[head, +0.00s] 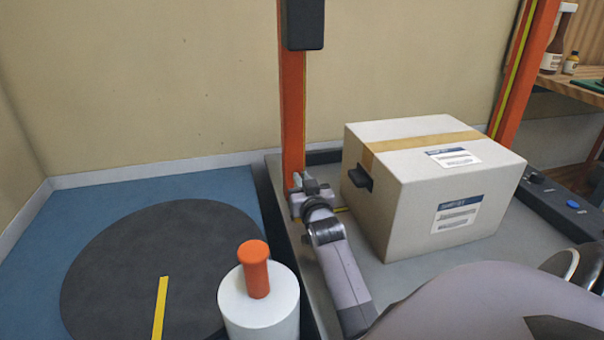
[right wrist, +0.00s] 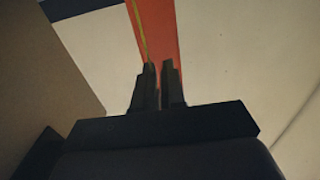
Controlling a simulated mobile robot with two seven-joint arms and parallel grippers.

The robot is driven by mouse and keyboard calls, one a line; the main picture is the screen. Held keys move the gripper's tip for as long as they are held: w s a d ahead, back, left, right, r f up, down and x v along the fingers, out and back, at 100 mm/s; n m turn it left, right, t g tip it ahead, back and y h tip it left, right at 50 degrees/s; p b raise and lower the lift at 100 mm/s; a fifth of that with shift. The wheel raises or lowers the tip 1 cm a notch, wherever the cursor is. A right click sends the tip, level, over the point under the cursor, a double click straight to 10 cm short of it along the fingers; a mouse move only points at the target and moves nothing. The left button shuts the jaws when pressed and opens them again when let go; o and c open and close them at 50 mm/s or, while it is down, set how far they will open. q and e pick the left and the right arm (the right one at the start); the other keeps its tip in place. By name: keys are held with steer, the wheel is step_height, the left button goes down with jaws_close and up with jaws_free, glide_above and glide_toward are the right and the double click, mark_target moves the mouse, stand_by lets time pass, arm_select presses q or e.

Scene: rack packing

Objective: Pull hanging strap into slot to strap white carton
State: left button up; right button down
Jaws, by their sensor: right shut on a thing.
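The white carton (head: 405,205) stands on the grey platform of an orange-framed arch in the head view. Strap also shows on the right post (head: 505,82). I cannot make out the slot. My left gripper is out of view.
A black box (head: 303,25) sits high on the left post (head: 291,110). A white roll with an orange handle (head: 257,300) stands left of my right arm, beside a dark turntable (head: 170,250). A shelf with bottles (head: 570,64) is at far right.

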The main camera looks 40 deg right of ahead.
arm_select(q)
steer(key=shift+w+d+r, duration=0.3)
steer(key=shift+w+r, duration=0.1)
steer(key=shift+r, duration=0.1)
arm_select(e)
steer(key=shift+f, duration=0.25)
steer(key=c, duration=1.3)
jaws_free()
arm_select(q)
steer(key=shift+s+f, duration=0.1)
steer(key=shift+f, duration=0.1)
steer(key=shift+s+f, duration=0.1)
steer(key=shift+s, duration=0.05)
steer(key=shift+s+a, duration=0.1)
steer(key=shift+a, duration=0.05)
arm_select(e)
steer(key=shift+s, duration=0.1)
